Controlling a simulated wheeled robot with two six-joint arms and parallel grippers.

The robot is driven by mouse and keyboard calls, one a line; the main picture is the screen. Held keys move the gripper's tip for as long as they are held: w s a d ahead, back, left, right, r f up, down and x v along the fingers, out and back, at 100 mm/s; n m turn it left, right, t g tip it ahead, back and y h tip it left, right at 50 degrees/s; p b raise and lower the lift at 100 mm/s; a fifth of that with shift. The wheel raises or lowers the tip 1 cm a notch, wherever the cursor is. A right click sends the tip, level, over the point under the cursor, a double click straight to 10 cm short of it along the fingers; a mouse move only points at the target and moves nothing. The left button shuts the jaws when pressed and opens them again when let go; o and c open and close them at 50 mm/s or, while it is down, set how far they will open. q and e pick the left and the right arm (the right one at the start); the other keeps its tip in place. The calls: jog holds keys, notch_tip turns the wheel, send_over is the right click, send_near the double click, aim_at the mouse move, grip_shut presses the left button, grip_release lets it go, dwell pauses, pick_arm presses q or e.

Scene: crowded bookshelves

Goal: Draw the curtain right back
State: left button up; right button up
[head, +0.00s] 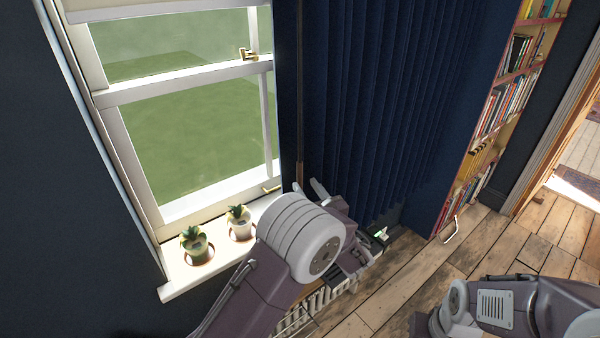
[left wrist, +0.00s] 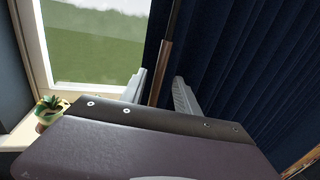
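The dark blue curtain (head: 385,100) hangs in folds to the right of the window and also fills the right of the left wrist view (left wrist: 245,70). A thin brown rod (head: 299,120) hangs upright at its left edge. My left gripper (head: 309,188) is at the rod's lower part. In the left wrist view its two fingers (left wrist: 161,92) are apart, with the rod (left wrist: 163,72) showing between or just beyond them; contact cannot be told. My right arm shows at the lower right of the head view, but its gripper is not clearly visible.
The white-framed window (head: 180,80) is at the left. Two potted plants (head: 240,222) (head: 196,245) stand on the sill (head: 175,285). A bookshelf (head: 490,120) stands right of the curtain. A white radiator (head: 315,300) is low behind my left arm. Wooden floor (head: 400,280) lies open between my arms.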

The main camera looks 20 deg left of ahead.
aim_at(301, 179)
pick_arm(q)
jog(key=p+x, duration=0.1)
jog(key=x, duration=0.4)
jog(key=shift+r+p, duration=0.1)
jog(key=shift+p, duration=0.25)
jog(key=shift+w+a+f, duration=0.15)
jog(key=shift+w+f, duration=0.05)
jog(key=shift+w, duration=0.1)
jog(key=shift+s, duration=0.15)
jog(key=shift+r, duration=0.1)
grip_shut()
dwell(0.4)
